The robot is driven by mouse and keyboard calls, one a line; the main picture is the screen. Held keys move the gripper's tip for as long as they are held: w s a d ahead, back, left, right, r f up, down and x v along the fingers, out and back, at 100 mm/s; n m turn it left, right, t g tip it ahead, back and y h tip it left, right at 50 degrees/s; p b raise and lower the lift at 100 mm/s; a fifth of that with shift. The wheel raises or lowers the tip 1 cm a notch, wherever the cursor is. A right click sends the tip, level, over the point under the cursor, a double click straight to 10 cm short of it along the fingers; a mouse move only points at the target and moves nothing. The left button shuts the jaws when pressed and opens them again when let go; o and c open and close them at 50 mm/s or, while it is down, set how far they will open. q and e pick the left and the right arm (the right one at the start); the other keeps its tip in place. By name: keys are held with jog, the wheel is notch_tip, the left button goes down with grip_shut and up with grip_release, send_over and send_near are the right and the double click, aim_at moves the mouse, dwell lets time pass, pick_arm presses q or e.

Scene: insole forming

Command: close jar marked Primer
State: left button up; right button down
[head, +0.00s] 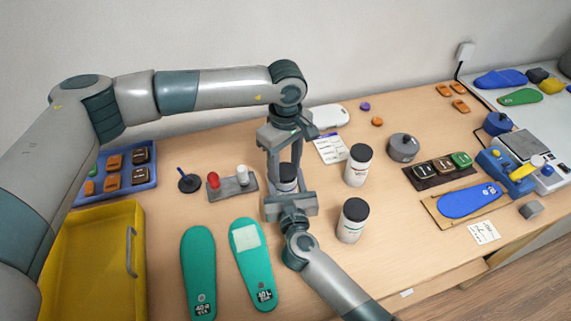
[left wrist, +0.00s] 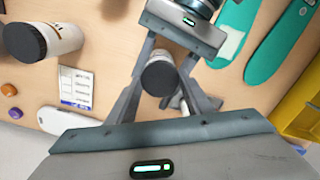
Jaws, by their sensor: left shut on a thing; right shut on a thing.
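A white jar with a dark lid (head: 287,173) stands between my two grippers in the head view; its label is mostly hidden and I cannot read the word Primer. My left gripper (head: 285,168) points down from above and is shut on the dark lid, which also shows from the top in the left wrist view (left wrist: 158,78). My right gripper (head: 287,193) reaches in from the front and is shut on the jar's body. The lid sits on top of the jar; I cannot tell how tightly.
Two more white jars with dark lids, a back one (head: 358,167) and a front one (head: 351,222), stand close on the right. A stand with red and white pieces (head: 233,187) is left. Teal insoles (head: 199,262) and a yellow bin (head: 85,260) lie front left.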

pick_arm(q)
jog(key=o, duration=1.3)
jog(key=shift+c, duration=0.2)
jog(key=shift+r, duration=0.1)
notch_tip(320, 180, up, 12)
pick_arm(e)
jog(key=c, duration=0.8)
grip_release()
